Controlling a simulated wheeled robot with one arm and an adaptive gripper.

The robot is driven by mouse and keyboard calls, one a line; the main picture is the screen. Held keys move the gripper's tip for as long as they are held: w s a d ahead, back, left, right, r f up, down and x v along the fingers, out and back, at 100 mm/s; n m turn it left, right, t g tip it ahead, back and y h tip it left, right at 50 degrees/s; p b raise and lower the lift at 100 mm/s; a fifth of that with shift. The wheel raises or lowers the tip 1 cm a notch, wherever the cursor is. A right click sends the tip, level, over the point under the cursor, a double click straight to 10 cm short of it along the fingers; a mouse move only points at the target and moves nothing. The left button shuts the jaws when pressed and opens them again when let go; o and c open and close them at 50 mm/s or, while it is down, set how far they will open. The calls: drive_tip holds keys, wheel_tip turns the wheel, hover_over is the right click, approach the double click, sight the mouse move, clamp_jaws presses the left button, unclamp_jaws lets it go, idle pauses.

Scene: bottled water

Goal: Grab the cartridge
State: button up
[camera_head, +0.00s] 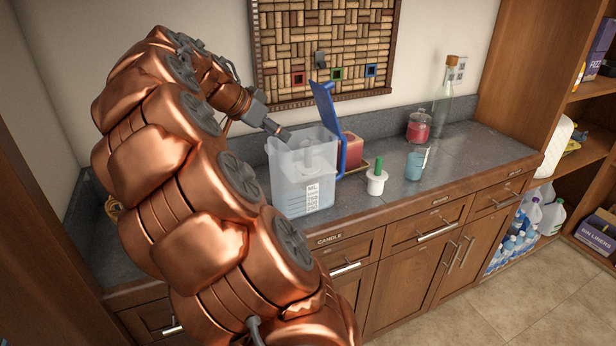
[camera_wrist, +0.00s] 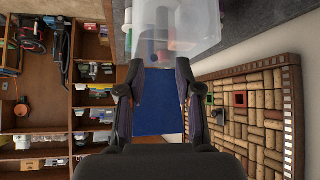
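A white cartridge-like piece with a green upright handle (camera_head: 376,180) stands on the counter, right of the clear water pitcher (camera_head: 291,185). The pitcher's blue lid (camera_head: 326,115) is swung open and upright. A pale upright part (camera_head: 307,152) shows dimly through the pitcher wall. My gripper (camera_head: 281,132) is at the pitcher's upper left rim, apart from the green-handled piece. In the wrist view, my gripper (camera_wrist: 159,66) has its two fingers spread, with nothing held between them. The pitcher (camera_wrist: 190,28) is beyond the tips, and the blue lid (camera_wrist: 158,105) shows behind the fingers.
A reddish block (camera_head: 352,151) is behind the pitcher. A blue glass (camera_head: 415,163), a red jar (camera_head: 418,127) and a tall corked bottle (camera_head: 442,103) stand to the right. A cork board (camera_head: 322,45) hangs on the wall. The right front counter is clear.

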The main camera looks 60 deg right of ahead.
drive_tip(key=p+x, duration=0.1)
drive_tip(key=x, duration=0.3)
drive_tip(key=p+x, duration=0.1)
drive_tip(key=x, duration=0.3)
drive_tip(key=p+x, duration=0.1)
drive_tip(key=x, duration=0.3)
drive_tip(key=shift+w+d+r+p, duration=0.1)
drive_tip(key=shift+d+p, duration=0.25)
drive_tip(key=shift+d, duration=0.1)
clamp_jaws()
